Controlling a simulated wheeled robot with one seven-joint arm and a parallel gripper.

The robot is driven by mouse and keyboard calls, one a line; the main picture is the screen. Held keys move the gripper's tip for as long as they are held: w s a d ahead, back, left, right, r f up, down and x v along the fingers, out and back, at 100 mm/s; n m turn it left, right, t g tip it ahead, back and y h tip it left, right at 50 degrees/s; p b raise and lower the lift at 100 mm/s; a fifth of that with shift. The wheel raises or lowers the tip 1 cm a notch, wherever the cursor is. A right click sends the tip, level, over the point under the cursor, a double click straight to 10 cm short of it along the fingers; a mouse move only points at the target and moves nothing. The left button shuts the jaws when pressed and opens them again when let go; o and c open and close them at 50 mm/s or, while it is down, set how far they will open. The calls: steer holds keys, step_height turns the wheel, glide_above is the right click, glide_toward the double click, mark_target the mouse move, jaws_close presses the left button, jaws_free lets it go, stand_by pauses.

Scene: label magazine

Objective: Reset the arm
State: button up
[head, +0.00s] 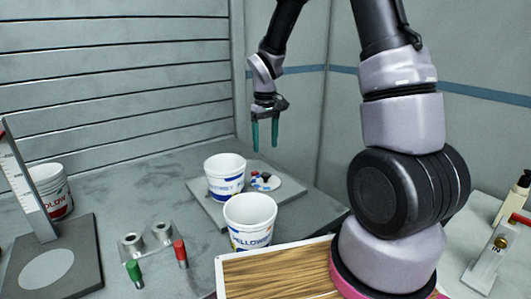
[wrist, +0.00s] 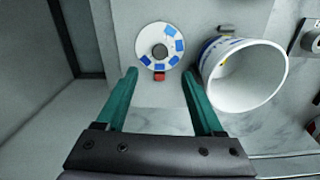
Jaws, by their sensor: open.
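My gripper (head: 265,133) hangs from my raised arm with its two green fingers pointing down, above the back part of the grey counter. The fingers are apart and nothing is between them. In the wrist view, my gripper (wrist: 160,90) is open, with a white disc (wrist: 148,34) carrying blue labels beyond its fingertips. A small red piece (wrist: 159,76) sits at the disc's near edge. A white bucket (wrist: 240,80) stands to the right of the fingers, apart from them.
In the head view, a white bucket (head: 225,167) stands on a grey plate (head: 205,213) beside the disc (head: 262,184). Another bucket (head: 250,208) is nearer. A third bucket (head: 57,203), a ruler post (head: 25,188), a metal holder (head: 146,243), and green (head: 134,273) and red (head: 180,252) pegs stand left.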

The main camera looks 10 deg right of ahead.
steer(key=shift+r, duration=0.15)
steer(key=s+d+r+m+t+y, duration=0.15)
steer(key=s+r, duration=0.25)
steer(key=r, duration=0.4)
steer(key=s+d+r+m+t+h, duration=0.1)
steer(key=s+d+r+m+t, duration=0.2)
steer(key=r, duration=0.5)
steer(key=s+d+r+m+t+y, duration=0.1)
steer(key=s+r+m+t, duration=0.1)
steer(key=s+r, duration=0.6)
steer(key=shift+s+d+r+m+t, duration=0.35)
steer(key=shift+s+m, duration=0.3)
steer(key=shift+s, duration=2.1)
steer(key=shift+y, duration=0.25)
